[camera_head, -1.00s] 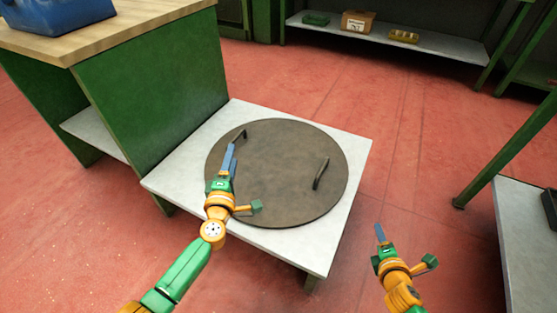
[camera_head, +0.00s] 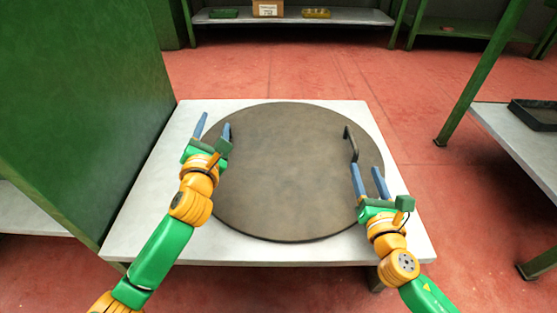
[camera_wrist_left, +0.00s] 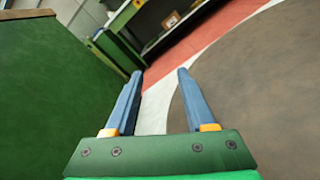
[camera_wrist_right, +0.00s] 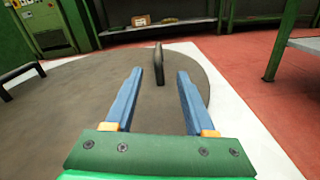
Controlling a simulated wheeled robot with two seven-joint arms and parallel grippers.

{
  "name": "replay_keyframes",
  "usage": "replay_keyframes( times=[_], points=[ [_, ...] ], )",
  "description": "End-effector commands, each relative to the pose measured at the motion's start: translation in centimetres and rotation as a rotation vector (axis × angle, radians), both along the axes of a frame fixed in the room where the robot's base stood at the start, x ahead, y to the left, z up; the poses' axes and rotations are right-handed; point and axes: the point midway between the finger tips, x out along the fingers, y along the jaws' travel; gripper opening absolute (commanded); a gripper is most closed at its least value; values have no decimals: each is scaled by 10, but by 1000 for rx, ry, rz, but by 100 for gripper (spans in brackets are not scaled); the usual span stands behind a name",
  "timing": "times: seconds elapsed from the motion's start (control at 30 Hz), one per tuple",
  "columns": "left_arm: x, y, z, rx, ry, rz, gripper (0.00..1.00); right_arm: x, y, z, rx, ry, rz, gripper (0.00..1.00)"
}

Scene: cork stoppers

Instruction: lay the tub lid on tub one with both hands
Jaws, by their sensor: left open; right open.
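The tub lid (camera_head: 285,170) is a large round dark-brown disc lying flat on a low white table. It fills the right of the left wrist view (camera_wrist_left: 265,90). Its right handle (camera_head: 351,143) stands upright near the rim. My right gripper (camera_head: 366,169) is open and empty, just in front of that handle, which shows ahead between the fingers in the right wrist view (camera_wrist_right: 159,63). The left handle (camera_wrist_right: 20,74) shows at the left of that view; the left arm hides it in the head view. My left gripper (camera_head: 213,124) is open over the lid's left edge. No tub is recognisable.
The white table (camera_head: 400,235) has bare corners around the lid. A green bench side (camera_head: 80,110) stands close on the left. A grey bench with a black tray (camera_head: 535,113) is at right. A back shelf holds a cardboard box (camera_head: 268,9). Red floor lies open behind.

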Motion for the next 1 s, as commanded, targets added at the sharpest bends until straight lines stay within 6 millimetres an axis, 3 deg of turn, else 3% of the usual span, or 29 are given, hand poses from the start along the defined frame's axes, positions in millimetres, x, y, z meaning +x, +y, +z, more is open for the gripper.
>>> replay_keyframes(
  times=[0.47, 0.87, 1.0],
  points=[
    [0, -2, -6, -20, 3, -9, 55, 3, 2, 1, -20, -16, 4, 55],
    [-1, -2, -81, -21, 7, -6, 55, 58, 6, 1, -18, -15, 1, 55],
    [25, -1, -82, -19, 3, -8, 55, 81, 7, 2, -16, -16, 0, 55]
  ],
)
